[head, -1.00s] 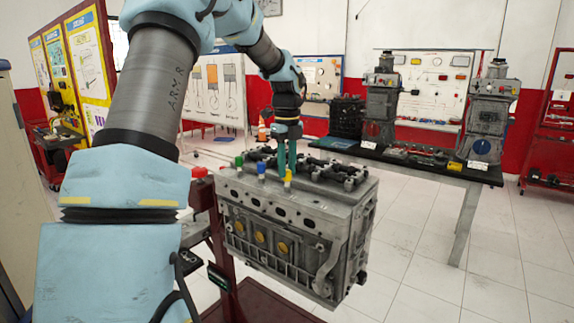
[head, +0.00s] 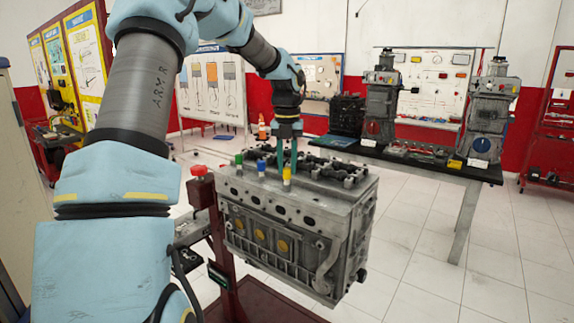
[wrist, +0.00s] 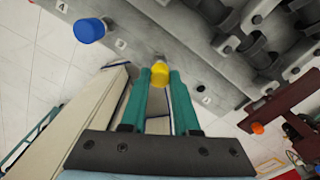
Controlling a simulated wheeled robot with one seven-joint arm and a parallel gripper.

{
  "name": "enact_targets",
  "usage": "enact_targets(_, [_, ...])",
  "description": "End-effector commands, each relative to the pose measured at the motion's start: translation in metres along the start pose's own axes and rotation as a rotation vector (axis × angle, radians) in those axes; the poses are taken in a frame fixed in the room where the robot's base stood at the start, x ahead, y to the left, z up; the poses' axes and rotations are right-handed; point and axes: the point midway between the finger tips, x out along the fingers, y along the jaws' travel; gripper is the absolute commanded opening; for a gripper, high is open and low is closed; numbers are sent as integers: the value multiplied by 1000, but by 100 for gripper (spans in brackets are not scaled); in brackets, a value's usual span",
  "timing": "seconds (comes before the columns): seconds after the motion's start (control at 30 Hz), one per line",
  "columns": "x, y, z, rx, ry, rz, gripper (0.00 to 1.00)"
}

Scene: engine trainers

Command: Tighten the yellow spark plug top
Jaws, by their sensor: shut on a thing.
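The yellow spark plug top (head: 287,172) stands upright on the upper front edge of the grey engine block (head: 330,217). It is the rightmost of three coloured tops, to the right of the blue top (head: 261,167) and the green top (head: 239,158). My gripper (head: 287,165) points down at it. In the wrist view the yellow top (wrist: 160,74) sits between the tips of my teal fingers (wrist: 160,78), which are shut on it. The blue top (wrist: 89,30) stands apart to the left there.
Dark valve gear (head: 320,165) lies on the block right behind the yellow top. A red knob (head: 199,171) tops the dark red stand left of the block. A table (head: 440,170) with more engine parts stands behind right. The tiled floor at right is clear.

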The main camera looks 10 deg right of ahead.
Motion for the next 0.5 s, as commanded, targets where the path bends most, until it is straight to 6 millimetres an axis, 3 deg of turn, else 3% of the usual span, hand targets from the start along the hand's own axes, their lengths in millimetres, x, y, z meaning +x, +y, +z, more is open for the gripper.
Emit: enact_targets(0.5, [0, 0, 0, 84, 0, 1, 0])
